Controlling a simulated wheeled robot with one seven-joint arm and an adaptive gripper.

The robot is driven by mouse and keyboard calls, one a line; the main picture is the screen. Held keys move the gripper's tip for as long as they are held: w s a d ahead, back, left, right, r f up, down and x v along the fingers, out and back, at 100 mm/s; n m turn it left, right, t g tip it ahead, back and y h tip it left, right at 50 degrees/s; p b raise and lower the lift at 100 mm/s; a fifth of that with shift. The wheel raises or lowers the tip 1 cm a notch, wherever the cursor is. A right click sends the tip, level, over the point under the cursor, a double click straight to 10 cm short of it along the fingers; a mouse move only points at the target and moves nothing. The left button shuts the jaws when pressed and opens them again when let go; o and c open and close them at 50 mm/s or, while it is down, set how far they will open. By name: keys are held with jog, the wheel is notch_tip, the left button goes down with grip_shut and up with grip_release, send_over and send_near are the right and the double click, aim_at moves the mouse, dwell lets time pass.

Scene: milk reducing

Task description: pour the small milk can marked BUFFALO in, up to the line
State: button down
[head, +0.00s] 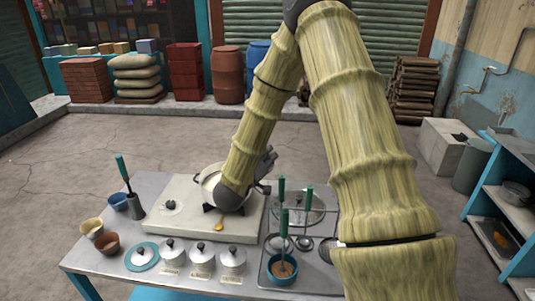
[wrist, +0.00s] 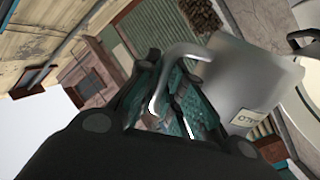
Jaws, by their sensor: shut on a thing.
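In the wrist view, my gripper (wrist: 172,98) is shut on the bent handle of a small grey metal can (wrist: 246,80). The can's label is turned over and partly hidden; its visible letters seem to be the end of BUFFALO. In the head view, my gripper (head: 264,172) is over the right side of the stove, by a wide pot (head: 208,178) with white milk in it. The held can is hard to make out there. The pot's rim also shows in the wrist view (wrist: 295,38). I cannot see a line or any stream of milk.
Several lidded, labelled cans (head: 202,258) stand at the table's front. A teal-rimmed lid (head: 142,256), small cups (head: 106,242) and a green-handled tool (head: 124,172) are at the left.

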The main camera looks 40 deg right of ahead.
jog(key=shift+w+a+r+n+p, duration=0.1)
jog(key=shift+w+r+n+p, duration=0.1)
jog(key=shift+n+p, duration=0.55)
jog(key=shift+w+r+n+p, duration=0.1)
jog(key=shift+r+n+p, duration=0.05)
jog(key=shift+n+p, duration=0.55)
jog(key=shift+w+a+r+n+p, duration=0.1)
jog(key=shift+w+r+n+p, duration=0.15)
jog(key=shift+n+p, duration=0.5)
jog(key=shift+w+a+r+n+p, duration=0.1)
jog(key=shift+w+r+n+p, duration=0.15)
jog(key=shift+n+p, duration=0.45)
dwell(0.7)
jog(key=shift+w+a+r+n+p, duration=0.2)
jog(key=shift+w+n+p, duration=0.35)
jog(key=shift+p, duration=0.4)
jog(key=shift+w+a+r+n+p, duration=0.1)
jog(key=shift+w+r+n+p, duration=0.2)
jog(key=shift+n+p, duration=0.5)
dwell(0.3)
jog(key=shift+f+m, duration=0.1)
jog(key=shift+m, duration=0.15)
